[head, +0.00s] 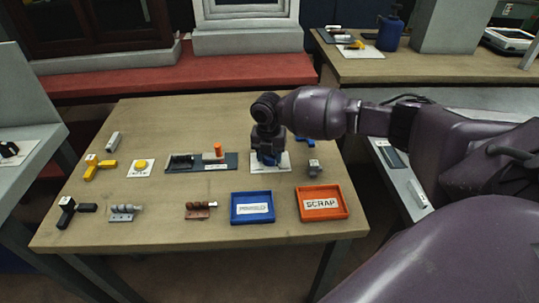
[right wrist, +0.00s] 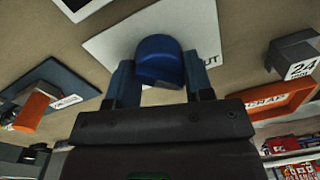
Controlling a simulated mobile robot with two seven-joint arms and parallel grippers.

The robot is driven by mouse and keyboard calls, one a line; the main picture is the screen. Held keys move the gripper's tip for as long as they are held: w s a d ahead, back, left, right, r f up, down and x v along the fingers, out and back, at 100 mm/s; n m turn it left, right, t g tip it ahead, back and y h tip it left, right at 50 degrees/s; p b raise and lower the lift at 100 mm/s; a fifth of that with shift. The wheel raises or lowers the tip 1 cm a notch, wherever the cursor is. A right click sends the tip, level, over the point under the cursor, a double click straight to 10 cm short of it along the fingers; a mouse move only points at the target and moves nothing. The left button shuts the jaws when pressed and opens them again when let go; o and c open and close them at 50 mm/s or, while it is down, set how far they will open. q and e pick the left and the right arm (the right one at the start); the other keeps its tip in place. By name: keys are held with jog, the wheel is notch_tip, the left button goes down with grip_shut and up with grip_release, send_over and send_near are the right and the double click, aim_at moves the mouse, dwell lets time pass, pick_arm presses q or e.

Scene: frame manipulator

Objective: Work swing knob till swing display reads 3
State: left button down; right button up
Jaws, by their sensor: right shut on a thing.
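My right gripper (head: 268,152) points down over a white plate (head: 285,166) at the right of the wooden table. In the right wrist view the gripper (right wrist: 160,84) has one finger on each side of a round blue knob (right wrist: 158,58) and is shut on it. The knob stands on the white plate (right wrist: 110,48), whose lettering is mostly hidden and ends in "UT". A grey block (right wrist: 292,55) beside the plate carries a label reading 24; it shows in the head view (head: 313,168) too small to read. I cannot read any swing label. My left gripper is out of view.
A blue tray (head: 235,221) and an orange SCRAP tray (head: 345,213) stand at the front. A dark panel with an orange upright piece (head: 218,150) lies left of the gripper. A yellow button (head: 140,166) and several small fixtures stand further left.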

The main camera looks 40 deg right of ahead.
aim_at(268, 156)
jog(key=shift+n, duration=0.3)
jog(key=o, duration=0.9)
jog(key=r, duration=0.5)
jog(key=r+p, duration=0.1)
jog(key=r, duration=0.4)
jog(key=shift+w+a+r, duration=0.15)
jog(key=shift+a+r, duration=0.05)
jog(key=shift+r, duration=0.2)
